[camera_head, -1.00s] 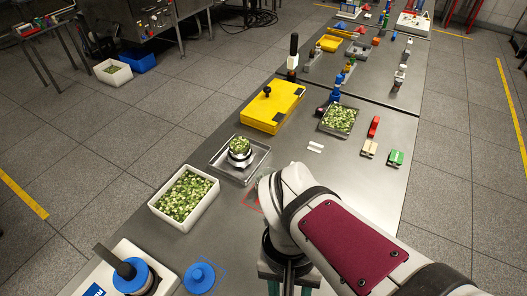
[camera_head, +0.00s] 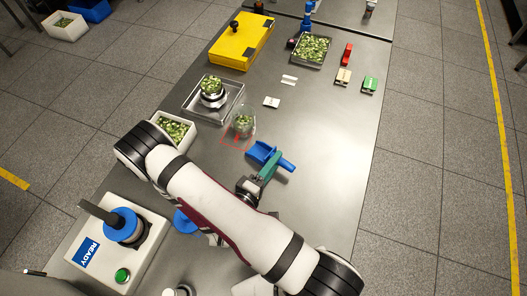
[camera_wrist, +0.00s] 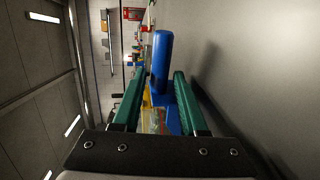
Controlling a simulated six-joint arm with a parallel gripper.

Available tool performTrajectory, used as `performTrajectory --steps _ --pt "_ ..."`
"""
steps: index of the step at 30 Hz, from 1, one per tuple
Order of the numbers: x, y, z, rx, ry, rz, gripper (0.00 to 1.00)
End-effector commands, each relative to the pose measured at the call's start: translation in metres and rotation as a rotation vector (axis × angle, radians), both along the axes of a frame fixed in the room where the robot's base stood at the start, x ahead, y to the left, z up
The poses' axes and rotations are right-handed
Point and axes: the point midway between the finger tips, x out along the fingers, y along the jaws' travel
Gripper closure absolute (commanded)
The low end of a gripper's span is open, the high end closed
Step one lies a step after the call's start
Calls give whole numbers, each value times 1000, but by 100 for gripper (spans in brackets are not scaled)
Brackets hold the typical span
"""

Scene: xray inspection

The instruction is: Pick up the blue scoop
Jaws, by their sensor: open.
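The blue scoop (camera_head: 260,151) lies on the grey metal table in the head view, its handle toward the lower right. My gripper (camera_head: 270,164) is at the scoop, with its green fingers close to the handle. In the wrist view the blue handle (camera_wrist: 162,55) shows between the two green fingers of my open gripper (camera_wrist: 160,82). A dark gap shows beside the finger on the left. The fingers hide part of the scoop, and I cannot tell whether either touches it.
A metal tray (camera_head: 232,88) with a jar, a white bin (camera_head: 189,123) and a yellow case (camera_head: 240,42) lie beyond. A READY control box (camera_head: 147,228) is lower left.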

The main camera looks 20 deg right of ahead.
Motion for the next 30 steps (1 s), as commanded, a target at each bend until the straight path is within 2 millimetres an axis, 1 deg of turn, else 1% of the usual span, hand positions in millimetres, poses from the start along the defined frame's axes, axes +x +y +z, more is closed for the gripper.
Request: performTrajectory --steps 1,3,10,11,12,17,18,28,30 --pt "4 -8 -2 -1 2 -8 58" --pt "9 -15 -3 0 0 -6 58" --pt "11 -17 -3 -1 1 -2 58" --pt "11 -17 -3 -1 1 -3 61" --pt "11 -17 -3 -1 1 -3 69" --pt "11 -17 -3 -1 1 -3 97" --pt "11 -17 -3 -1 1 -3 100" --pt "11 -17 -3 -1 1 -3 100" --pt "11 -17 1 -1 1 -3 100"
